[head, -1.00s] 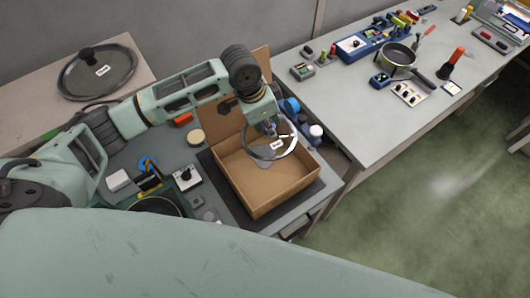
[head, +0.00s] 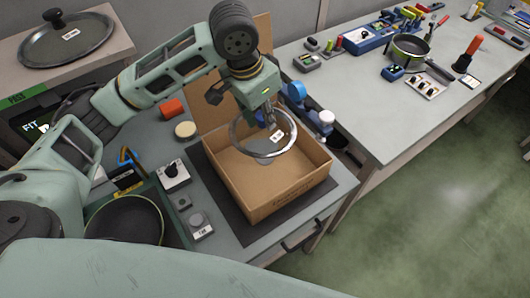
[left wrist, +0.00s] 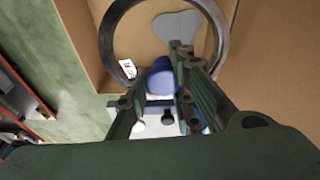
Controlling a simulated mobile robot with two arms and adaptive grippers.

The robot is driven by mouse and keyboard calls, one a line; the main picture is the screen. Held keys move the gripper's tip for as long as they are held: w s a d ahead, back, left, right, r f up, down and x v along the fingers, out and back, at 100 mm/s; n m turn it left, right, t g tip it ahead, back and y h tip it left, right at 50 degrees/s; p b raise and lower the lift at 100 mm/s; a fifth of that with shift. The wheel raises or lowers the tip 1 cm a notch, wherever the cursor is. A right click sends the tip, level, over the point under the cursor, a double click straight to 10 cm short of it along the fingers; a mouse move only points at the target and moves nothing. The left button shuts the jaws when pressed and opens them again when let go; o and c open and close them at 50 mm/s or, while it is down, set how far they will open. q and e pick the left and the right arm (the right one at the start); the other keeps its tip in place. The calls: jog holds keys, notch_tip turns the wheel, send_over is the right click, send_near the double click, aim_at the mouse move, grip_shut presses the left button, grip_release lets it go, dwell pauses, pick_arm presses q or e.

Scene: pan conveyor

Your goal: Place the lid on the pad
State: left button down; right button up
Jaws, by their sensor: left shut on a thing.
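A round glass lid (head: 277,136) with a dark metal rim and a white label is held by my left gripper (head: 267,118). The gripper is shut on the lid at its middle; the knob is mostly hidden by the fingers. The lid hangs over an open cardboard box (head: 283,199). In the left wrist view the lid (left wrist: 127,68) shows as a ring around the fingers (left wrist: 186,62). A grey patch (left wrist: 182,27), possibly the pad, shows inside the box through the glass. How high the lid is above it I cannot tell. My right gripper is not in view.
The box stands on a dark mat (head: 236,212), with its walls around the lid's area and a raised flap behind. A larger lid (head: 68,46) lies on the left bench. A small pan (head: 408,48) and tools are on the right table (head: 370,107).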

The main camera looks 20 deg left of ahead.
pick_arm(q)
jog(key=w+f+m, duration=0.1)
jog(key=d+f+m, duration=0.1)
jog(key=shift+w+d+f+m+h+b, duration=0.1)
jog(key=shift+w+d+m+h+b, duration=0.1)
jog(key=shift+w+m+h+b, duration=0.15)
notch_tip(320, 180, down, 10)
jog(key=shift+w+f+p, duration=0.1)
jog(key=shift+p, duration=0.45)
jog(key=c, duration=1.9)
grip_release()
jog(key=shift+f, duration=0.1)
jog(key=shift+c, duration=0.2)
jog(key=o, duration=0.4)
jog(key=v, duration=1.2)
jog(key=shift+w+b, duration=0.1)
jog(key=shift+b, duration=0.25)
